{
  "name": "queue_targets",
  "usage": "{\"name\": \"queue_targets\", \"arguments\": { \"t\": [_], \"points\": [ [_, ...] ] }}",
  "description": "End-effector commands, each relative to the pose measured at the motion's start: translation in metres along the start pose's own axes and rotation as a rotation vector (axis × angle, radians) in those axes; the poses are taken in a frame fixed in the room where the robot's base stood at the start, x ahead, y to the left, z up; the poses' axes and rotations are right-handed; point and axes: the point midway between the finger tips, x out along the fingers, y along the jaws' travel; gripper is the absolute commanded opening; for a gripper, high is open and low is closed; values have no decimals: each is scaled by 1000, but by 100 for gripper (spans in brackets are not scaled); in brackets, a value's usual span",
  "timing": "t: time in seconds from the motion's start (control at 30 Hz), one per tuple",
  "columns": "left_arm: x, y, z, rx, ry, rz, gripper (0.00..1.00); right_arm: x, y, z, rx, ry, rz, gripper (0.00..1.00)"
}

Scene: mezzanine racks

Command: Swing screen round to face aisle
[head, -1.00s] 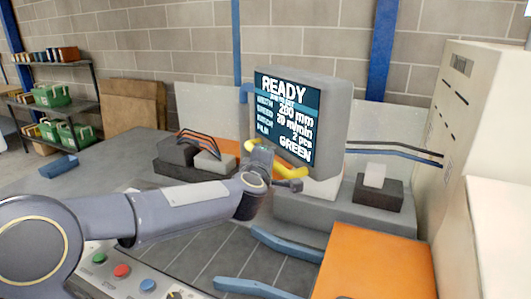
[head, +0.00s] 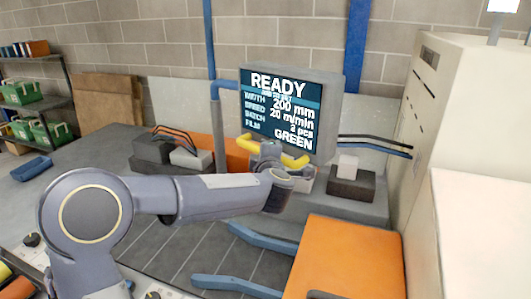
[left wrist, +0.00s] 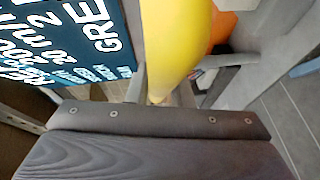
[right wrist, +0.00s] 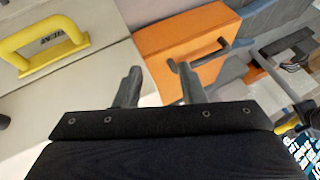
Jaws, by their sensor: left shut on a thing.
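The screen (head: 280,105) is a grey box on a blue-grey post (head: 217,130), its dark blue face reading READY, 200 mm, 20 m/min and GREEN. It faces mostly toward me, turned slightly. A yellow handle (head: 295,162) runs along its lower edge. My left gripper (head: 267,155) is shut on this handle; the left wrist view shows the handle (left wrist: 175,45) between the fingers with part of the screen face (left wrist: 65,40) beside it. My right gripper (right wrist: 158,85) is open and empty, above a pale surface near an orange box; it is not seen in the head view.
The orange box (head: 350,255) with blue rails (head: 235,287) stands in front of the screen. A tall cream cabinet (head: 455,105) is at the right. A pale casing with a yellow handle (right wrist: 45,50) shows in the right wrist view. Shelves (head: 35,100) stand far left.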

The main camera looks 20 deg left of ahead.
Motion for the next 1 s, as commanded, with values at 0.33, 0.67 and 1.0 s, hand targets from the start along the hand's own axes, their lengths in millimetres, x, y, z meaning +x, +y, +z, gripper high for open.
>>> {"name": "queue_targets", "arguments": {
  "t": [0.33,0.67,1.0],
  "points": [
    [0,0,-1,0,3,1,41,0,0,0,0,0,0,36],
    [-27,-2,0,-2,-1,3,41,10,4,5,0,0,0,36],
    [-74,-1,-1,0,3,2,41,20,9,10,0,0,0,36]
  ]
}}
